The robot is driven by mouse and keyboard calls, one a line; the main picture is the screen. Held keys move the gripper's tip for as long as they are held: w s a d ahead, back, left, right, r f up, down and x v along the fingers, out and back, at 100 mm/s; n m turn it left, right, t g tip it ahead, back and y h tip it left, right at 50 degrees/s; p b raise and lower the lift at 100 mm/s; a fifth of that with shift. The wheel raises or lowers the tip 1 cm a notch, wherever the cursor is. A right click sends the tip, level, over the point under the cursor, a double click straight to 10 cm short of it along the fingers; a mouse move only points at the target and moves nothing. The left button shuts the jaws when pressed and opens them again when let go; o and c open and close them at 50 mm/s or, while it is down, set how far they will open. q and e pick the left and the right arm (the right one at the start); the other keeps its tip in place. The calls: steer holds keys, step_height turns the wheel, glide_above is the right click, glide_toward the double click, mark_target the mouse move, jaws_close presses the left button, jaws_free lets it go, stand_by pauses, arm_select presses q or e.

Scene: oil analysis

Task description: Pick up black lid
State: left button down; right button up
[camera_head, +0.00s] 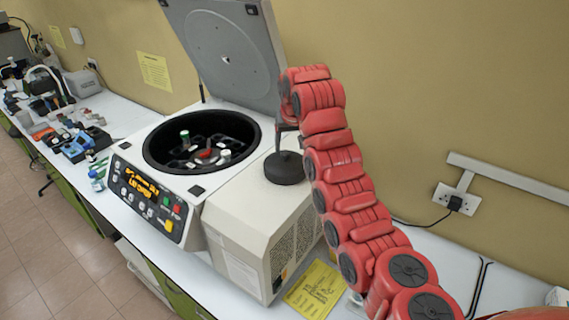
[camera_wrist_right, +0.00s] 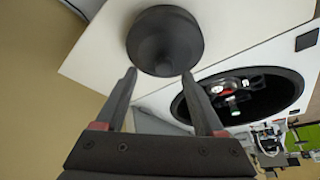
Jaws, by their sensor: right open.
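The black lid (camera_head: 285,169) is a round dark disc with a raised middle. It rests on the flat beige top of the centrifuge, right of the open bowl. In the right wrist view the lid (camera_wrist_right: 164,40) lies just past my fingertips. My right gripper (camera_head: 284,128) is above the lid in the head view, at the end of the red arm. In the right wrist view my right gripper (camera_wrist_right: 160,75) is open, its two fingers apart with nothing held between them. Whether the fingertips touch the lid is unclear. My left gripper is not in view.
The centrifuge bowl (camera_head: 160,150) is open, with tubes in its rotor. Its raised grey cover (camera_head: 225,50) stands behind. A yellow sheet (camera_head: 315,290) lies on the bench at the front right. Several small items crowd the bench at far left.

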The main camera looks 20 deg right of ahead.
mark_target(286, 153)
steer(key=w+f, duration=0.2)
steer(key=f, duration=0.1)
steer(key=w+f+p, duration=0.1)
steer(key=shift+a+f, duration=0.25)
steer(key=shift+a, duration=0.1)
steer(key=shift+s+d+r, duration=0.15)
steer(key=shift+s+r, duration=0.05)
steer(key=shift+c, duration=0.2)
steer(key=shift+s+r, duration=0.1)
steer(key=shift+s, duration=0.1)
steer(key=shift+c, duration=1.2)
steer(key=shift+s, duration=0.1)
steer(key=shift+c, duration=1.2)
steer(key=shift+w, duration=0.2)
jaws_close()
steer(key=shift+s+f, duration=0.1)
steer(key=shift+f, duration=0.15)
